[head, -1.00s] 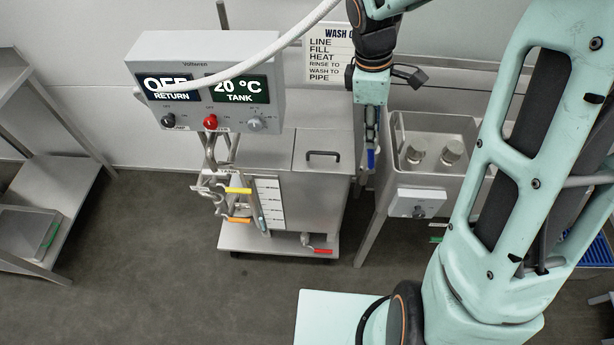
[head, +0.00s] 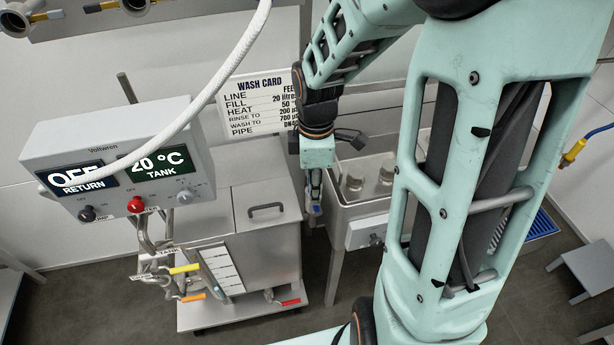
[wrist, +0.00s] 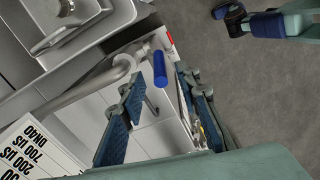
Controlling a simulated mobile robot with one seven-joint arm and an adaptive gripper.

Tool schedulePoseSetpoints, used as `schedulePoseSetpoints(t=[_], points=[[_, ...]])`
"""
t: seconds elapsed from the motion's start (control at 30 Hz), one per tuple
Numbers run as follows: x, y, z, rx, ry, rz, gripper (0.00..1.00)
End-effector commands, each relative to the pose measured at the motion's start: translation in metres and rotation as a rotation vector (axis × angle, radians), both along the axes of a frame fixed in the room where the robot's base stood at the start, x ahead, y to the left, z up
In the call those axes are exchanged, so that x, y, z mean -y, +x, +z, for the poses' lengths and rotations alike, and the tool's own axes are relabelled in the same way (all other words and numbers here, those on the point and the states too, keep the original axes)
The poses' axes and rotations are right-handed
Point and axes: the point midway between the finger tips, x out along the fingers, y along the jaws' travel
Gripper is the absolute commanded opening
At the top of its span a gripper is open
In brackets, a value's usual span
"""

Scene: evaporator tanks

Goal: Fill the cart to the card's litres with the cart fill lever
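My gripper (wrist: 161,86) is open in the wrist view, its two blue-grey fingers apart and nothing between the pads. A blue lever grip (wrist: 160,68) shows just beyond the fingertips, near a bent steel pipe; I cannot tell whether it touches. In the head view my gripper (head: 314,192) hangs low behind the cart's right side, and its fingers are hard to make out. The steel cart tank (head: 255,240) has a white level scale (head: 222,270) on its front; no liquid level is readable. The wash card (head: 258,104) on the wall reads FILL 20 litres.
The control box (head: 118,155) shows OFF RETURN and 20 °C TANK. Yellow (head: 185,269), orange (head: 192,297) and red (head: 290,302) handles sit low on the cart. A steel sink stand (head: 362,200) is right of my gripper. A white hose (head: 215,85) crosses the view.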

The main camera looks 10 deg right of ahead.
Motion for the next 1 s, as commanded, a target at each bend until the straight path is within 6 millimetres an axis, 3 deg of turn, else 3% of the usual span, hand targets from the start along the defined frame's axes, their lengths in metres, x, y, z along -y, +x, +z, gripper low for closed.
schedulePoseSetpoints(t=[0.1,0.3,0.63,0.9,1.0], points=[[0.0,-0.001,-0.02,-0.004,0.001,0.001,0.3],[0.0,0.001,-0.037,-0.001,0.0,0.002,0.3],[0.0,0.001,-0.04,0.0,0.0,0.001,0.3],[0.0,0.001,-0.04,0.0,0.0,0.0,0.01],[0.0,0.001,-0.04,0.0,0.0,0.0,0.0]])
